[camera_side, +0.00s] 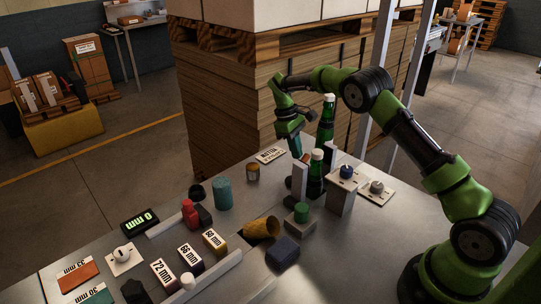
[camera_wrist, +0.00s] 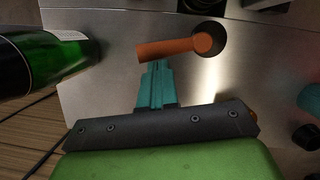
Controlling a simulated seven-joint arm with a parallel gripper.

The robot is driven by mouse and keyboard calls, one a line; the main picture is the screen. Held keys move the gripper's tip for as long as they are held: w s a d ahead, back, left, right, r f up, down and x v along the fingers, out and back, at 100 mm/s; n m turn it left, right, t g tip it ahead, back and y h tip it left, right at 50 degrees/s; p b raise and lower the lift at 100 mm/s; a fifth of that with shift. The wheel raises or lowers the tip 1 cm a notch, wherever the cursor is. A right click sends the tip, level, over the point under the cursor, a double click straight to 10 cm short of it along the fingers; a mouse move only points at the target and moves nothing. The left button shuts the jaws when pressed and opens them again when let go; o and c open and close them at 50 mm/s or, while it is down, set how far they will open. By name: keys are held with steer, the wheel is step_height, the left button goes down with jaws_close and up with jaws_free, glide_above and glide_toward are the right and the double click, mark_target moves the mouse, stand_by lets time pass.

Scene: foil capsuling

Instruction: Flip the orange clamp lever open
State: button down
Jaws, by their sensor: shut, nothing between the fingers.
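The orange clamp lever (camera_wrist: 168,48) shows in the wrist view as a short rod lying roughly level, with its round pivot end (camera_wrist: 209,39) at the right. My gripper (camera_wrist: 158,66) is shut and empty, its teal fingers side by side. In the picture the fingertips lie just below the middle of the lever; I cannot tell if they touch it. In the side view my gripper (camera_side: 296,152) points down beside the green bottles, and the lever cannot be made out there.
Boxes, a gold foil cup (camera_side: 262,228) and a teal cylinder (camera_side: 222,193) occupy the front.

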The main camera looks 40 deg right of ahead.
steer(key=shift+s+d+m+y, duration=0.2)
steer(key=shift+s+m, duration=0.15)
steer(key=shift+m, duration=0.4)
steer(key=shift+s+d+m+y, duration=0.2)
steer(key=shift+s+m, duration=0.1)
steer(key=shift+m, duration=0.45)
steer(key=v, duration=1.2)
steer(key=shift+w, duration=0.1)
